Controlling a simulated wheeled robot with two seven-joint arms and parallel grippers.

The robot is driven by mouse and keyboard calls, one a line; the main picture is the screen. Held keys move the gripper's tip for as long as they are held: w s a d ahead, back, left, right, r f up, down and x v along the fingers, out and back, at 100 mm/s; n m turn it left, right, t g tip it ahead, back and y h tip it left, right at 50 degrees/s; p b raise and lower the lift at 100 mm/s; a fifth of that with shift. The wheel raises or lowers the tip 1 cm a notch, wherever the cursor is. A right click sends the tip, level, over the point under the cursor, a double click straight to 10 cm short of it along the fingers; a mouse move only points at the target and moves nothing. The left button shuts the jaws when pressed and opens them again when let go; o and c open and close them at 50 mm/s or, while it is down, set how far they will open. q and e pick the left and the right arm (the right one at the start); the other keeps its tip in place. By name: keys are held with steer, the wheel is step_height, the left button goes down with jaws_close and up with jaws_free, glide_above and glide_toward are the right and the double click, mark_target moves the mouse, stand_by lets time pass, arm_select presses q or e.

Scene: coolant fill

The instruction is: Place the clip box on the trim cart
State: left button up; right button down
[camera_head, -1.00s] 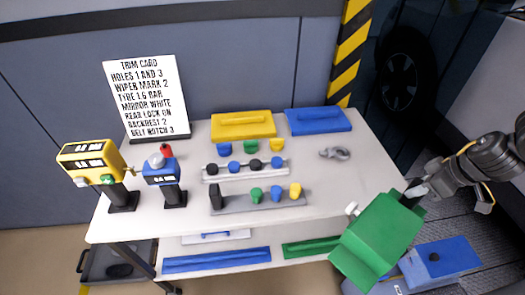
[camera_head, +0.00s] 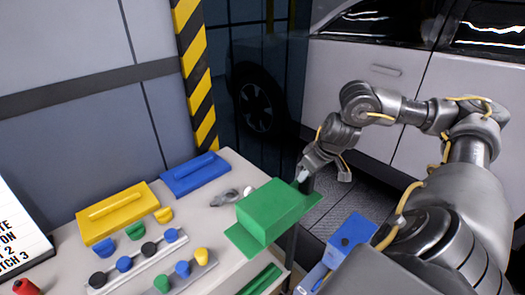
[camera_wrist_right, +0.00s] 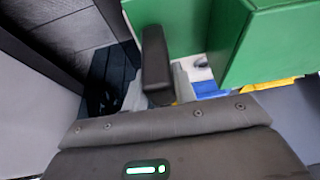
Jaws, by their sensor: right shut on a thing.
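The clip box, a green box with flanges at its ends (camera_head: 272,212), is over the right end of the white trim cart (camera_head: 226,240). I cannot tell whether it touches the cart top. My right gripper (camera_head: 304,180) is shut on the box's right flange, its arm reaching in from the right. In the right wrist view, a dark finger (camera_wrist_right: 156,65) lies against the green box (camera_wrist_right: 275,40), which fills the upper right. The other finger is not clear. My left gripper is not in view.
On the cart, a yellow case (camera_head: 117,213), a blue case (camera_head: 194,174) and a grey clamp-like part (camera_head: 225,198) lie near the box. Racks of coloured knobs (camera_head: 140,258) stand at the front left. A blue box (camera_head: 350,232) is below right. A car (camera_head: 385,75) stands behind.

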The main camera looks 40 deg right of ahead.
steer(key=shift+w+d+f+p, duration=0.15)
steer(key=shift+w+f+p, duration=0.65)
steer(key=shift+w+f, duration=2.4)
steer(key=shift+w+d+f+p, duration=0.1)
steer(key=shift+w+f+p, duration=0.7)
steer(key=shift+w+f, duration=2.3)
steer(key=c, duration=1.1)
jaws_free()
steer(key=shift+r, duration=0.1)
steer(key=v, duration=1.2)
steer(key=shift+r, duration=0.1)
